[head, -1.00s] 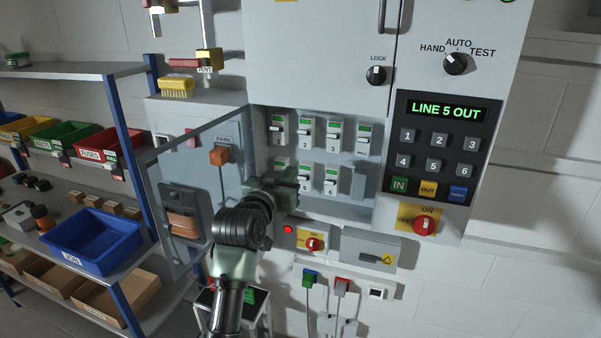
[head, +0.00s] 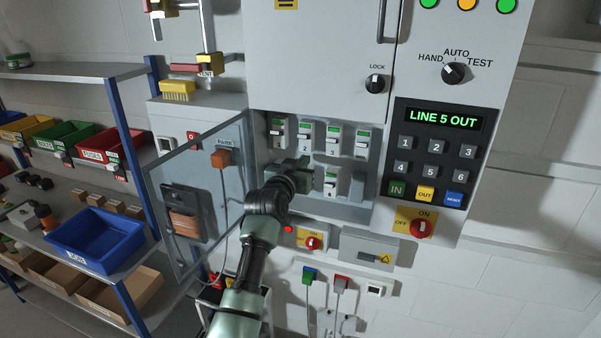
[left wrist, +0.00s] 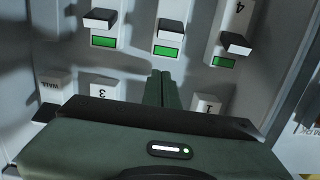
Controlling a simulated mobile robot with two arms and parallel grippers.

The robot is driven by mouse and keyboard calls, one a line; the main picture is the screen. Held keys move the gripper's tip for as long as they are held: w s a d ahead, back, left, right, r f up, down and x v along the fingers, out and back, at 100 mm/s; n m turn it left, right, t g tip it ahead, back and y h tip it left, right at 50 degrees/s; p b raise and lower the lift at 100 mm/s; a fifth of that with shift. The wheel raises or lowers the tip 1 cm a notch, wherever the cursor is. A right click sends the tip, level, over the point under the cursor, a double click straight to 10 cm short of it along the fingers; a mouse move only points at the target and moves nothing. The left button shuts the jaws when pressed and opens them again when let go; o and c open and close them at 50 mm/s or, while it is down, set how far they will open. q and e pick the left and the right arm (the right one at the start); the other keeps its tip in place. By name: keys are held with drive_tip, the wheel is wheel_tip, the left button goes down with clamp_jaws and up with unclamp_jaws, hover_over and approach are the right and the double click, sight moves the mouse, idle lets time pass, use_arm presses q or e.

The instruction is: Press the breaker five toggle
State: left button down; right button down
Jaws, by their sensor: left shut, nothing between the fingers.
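Breaker five's toggle (left wrist: 168,27) is the dark lever on the middle breaker of the upper row in the upside-down left wrist view, above a green window (left wrist: 166,51). Its own label is not readable. In the head view my gripper hides this breaker, left of breaker six (head: 330,183) in the lower row. My left gripper (head: 306,163) is shut and empty in front of the breaker panel. In the left wrist view its fingertips (left wrist: 162,74) appear just below the middle breaker's green window; I cannot tell whether they touch.
Breaker four's toggle (left wrist: 236,43) is close on one side and another toggle (left wrist: 100,19) on the other. An open clear door (head: 200,195) stands left of the arm. The display (head: 441,118) reads LINE 5 OUT.

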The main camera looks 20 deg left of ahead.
use_arm(q)
drive_tip(key=shift+s+a+f+p, duration=0.1)
drive_tip(key=shift+s+f+p, duration=0.35)
drive_tip(key=shift+f, duration=0.5)
drive_tip(key=shift+s+f+p, duration=0.25)
drive_tip(key=shift+s+f, duration=0.3)
drive_tip(key=shift+f, duration=0.35)
drive_tip(key=shift+w+f, duration=0.1)
